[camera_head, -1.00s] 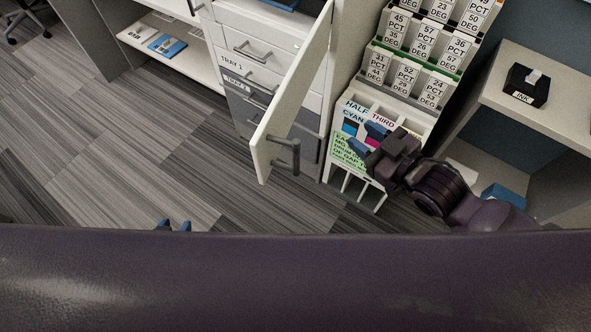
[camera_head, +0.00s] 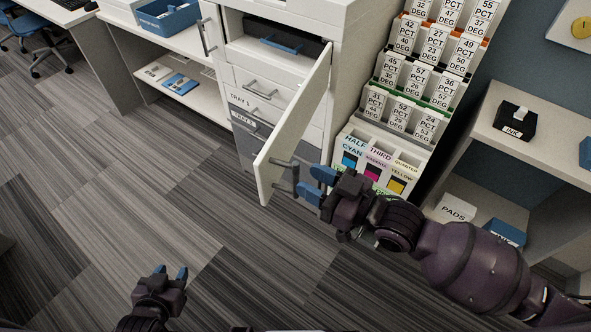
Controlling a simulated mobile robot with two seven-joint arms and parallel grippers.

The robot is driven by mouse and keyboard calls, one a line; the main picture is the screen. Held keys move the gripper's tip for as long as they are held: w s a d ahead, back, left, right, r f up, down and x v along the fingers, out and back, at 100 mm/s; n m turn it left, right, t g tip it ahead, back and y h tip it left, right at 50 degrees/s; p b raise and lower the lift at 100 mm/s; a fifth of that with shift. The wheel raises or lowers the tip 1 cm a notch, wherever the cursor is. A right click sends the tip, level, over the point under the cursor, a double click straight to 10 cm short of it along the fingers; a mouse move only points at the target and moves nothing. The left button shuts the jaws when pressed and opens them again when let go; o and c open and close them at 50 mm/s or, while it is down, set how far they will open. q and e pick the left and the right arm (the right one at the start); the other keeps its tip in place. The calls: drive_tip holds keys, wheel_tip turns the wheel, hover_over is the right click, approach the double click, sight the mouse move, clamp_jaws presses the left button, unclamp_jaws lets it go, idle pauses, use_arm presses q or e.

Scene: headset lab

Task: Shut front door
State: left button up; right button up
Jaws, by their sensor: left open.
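The front door (camera_head: 292,130) is a white panel on the white cabinet, and it stands swung open toward me. Its dark bar handle (camera_head: 295,178) is near the low free edge, on the side facing right. My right gripper (camera_head: 315,184) has blue fingertips just right of the handle, very close to it. I cannot tell whether they touch it, or how far apart the fingers are. My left gripper (camera_head: 171,272) is low at the left, open and empty above the floor, well away from the door.
The cabinet has an open upper bay (camera_head: 270,50) and tray drawers (camera_head: 262,82) below. A stepped card rack (camera_head: 401,122) stands close right of the door. Shelves with an ink box (camera_head: 515,122) are at right. The carpet (camera_head: 110,200) at left is clear.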

sight(296, 173)
drive_tip(key=shift+x, duration=2)
clamp_jaws()
